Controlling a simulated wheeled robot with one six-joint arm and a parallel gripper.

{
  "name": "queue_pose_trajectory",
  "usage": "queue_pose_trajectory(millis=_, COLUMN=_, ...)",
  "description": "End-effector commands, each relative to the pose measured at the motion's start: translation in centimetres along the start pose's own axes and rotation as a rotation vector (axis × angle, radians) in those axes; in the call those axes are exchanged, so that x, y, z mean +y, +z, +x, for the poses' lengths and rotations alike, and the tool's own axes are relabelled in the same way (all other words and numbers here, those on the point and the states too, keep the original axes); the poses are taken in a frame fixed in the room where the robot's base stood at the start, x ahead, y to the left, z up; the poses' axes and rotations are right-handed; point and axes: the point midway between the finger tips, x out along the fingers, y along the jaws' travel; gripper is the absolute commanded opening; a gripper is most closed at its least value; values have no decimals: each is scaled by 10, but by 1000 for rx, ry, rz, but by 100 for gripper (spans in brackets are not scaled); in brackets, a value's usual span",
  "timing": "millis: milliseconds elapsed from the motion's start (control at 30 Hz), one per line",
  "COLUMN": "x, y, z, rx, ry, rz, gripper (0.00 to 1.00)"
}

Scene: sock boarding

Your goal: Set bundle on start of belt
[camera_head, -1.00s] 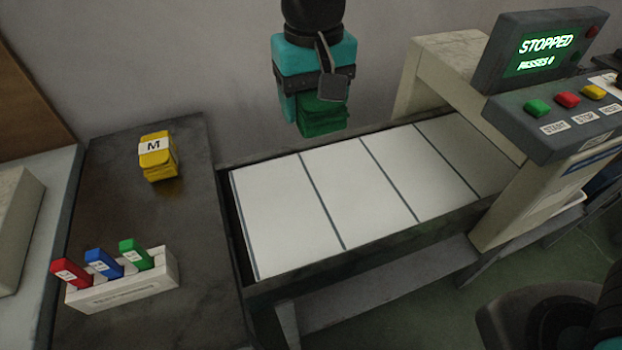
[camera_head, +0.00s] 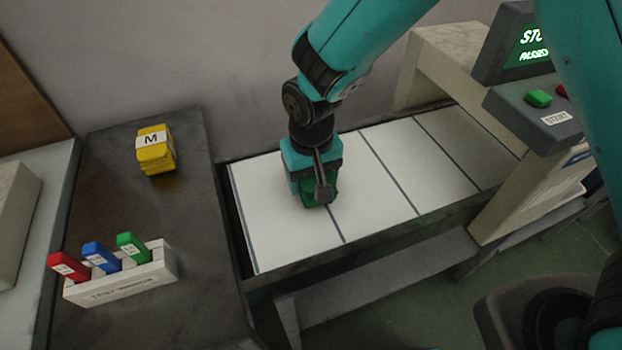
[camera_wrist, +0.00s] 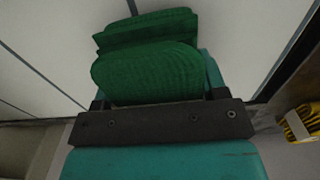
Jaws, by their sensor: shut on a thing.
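My gripper (camera_head: 318,192) is shut on a green folded bundle (camera_head: 312,186) at the near end of the white belt (camera_head: 275,225). The bundle is low over the first belt panels, close to the first dark cross line; I cannot tell whether it touches the belt. In the wrist view the green bundle (camera_wrist: 147,70) shows ribbed knit folds in front of the gripper's dark bar, with the white belt behind it. My gripper hides part of the bundle in the head view.
A yellow bundle marked M (camera_head: 155,150) lies on the dark side table (camera_head: 105,205). A white holder (camera_head: 125,283) there carries red, blue and green tags. The machine housing (camera_head: 440,65) and control panel (camera_head: 530,110) with a partly hidden screen stand right. Much of the belt is clear.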

Motion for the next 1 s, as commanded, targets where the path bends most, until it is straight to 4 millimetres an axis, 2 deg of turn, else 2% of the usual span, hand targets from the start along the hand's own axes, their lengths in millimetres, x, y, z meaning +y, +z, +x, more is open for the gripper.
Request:
queue_pose_trajectory(millis=100, x=0, y=0, z=12, rx=0, ry=0, rz=0, gripper=39)
queue_pose_trajectory(millis=400, x=0, y=0, z=14, rx=1, ry=0, rz=0, gripper=39)
queue_pose_trajectory(millis=433, x=0, y=0, z=15, rx=1, ry=0, rz=0, gripper=68)
queue_pose_trajectory(millis=533, x=0, y=0, z=14, rx=1, ry=0, rz=0, gripper=91)
queue_pose_trajectory(millis=833, x=0, y=0, z=12, rx=1, ry=0, rz=0, gripper=91)
queue_pose_trajectory(millis=1000, x=0, y=-1, z=-8, rx=5, ry=-2, rz=0, gripper=91)
